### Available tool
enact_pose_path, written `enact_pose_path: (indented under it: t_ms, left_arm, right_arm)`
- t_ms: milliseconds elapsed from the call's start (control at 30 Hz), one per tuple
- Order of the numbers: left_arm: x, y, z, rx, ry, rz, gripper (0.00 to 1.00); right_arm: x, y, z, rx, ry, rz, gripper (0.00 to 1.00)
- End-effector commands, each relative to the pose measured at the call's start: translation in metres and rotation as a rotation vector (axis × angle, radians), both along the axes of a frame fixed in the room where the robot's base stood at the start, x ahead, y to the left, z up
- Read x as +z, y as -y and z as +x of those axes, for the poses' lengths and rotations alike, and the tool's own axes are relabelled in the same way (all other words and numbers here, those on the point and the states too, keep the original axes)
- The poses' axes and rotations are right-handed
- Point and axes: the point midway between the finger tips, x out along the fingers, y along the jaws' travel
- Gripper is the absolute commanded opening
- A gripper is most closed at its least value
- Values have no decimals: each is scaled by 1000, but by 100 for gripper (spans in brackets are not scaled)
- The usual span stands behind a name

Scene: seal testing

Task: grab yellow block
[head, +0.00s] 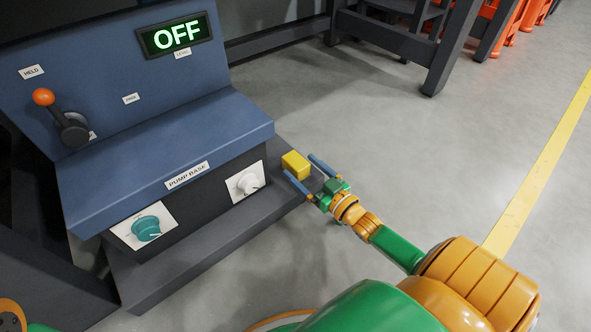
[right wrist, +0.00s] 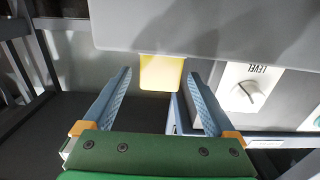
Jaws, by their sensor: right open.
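The yellow block (head: 295,164) is at the right end of the pump station's dark grey lower ledge (head: 225,238) in the head view. My right gripper (head: 299,167) reaches it from the lower right, with its two blue fingers spread open. In the right wrist view the yellow block (right wrist: 160,74) lies between the open fingertips, with a visible gap on each side. Its upper part there is cut off by a grey surface. The fingers do not grip it. My left gripper is not in view.
The blue pump base (head: 165,155) stands left of the block, with a white level knob (head: 247,183), a teal knob (head: 146,228) and an orange-tipped lever (head: 62,115). A lit display (head: 174,35) reads OFF. Dark frames (head: 400,40) stand behind. The floor to the right is clear.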

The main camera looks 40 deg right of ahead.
Motion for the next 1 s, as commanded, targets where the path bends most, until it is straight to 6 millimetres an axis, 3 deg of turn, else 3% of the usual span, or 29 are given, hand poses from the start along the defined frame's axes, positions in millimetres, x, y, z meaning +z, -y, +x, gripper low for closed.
enact_pose_path:
  t_ms: [33, 100, 200, 400, 733, 1000]
  left_arm:
    - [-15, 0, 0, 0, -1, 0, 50]
    - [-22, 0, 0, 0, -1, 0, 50]
    - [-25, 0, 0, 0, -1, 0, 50]
    - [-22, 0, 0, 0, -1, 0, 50]
    - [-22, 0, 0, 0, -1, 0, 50]
    - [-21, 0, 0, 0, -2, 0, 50]
  right_arm:
    - [-6, -1, 11, 1, 6, -3, 91]
    - [-6, -2, 23, 1, 4, -2, 91]
    - [-3, -3, 33, 0, 2, 0, 91]
    - [0, -3, 34, 0, -1, 0, 91]
    - [0, -3, 33, 0, -1, 0, 2]
    - [1, -3, 33, 0, 0, 0, 0]
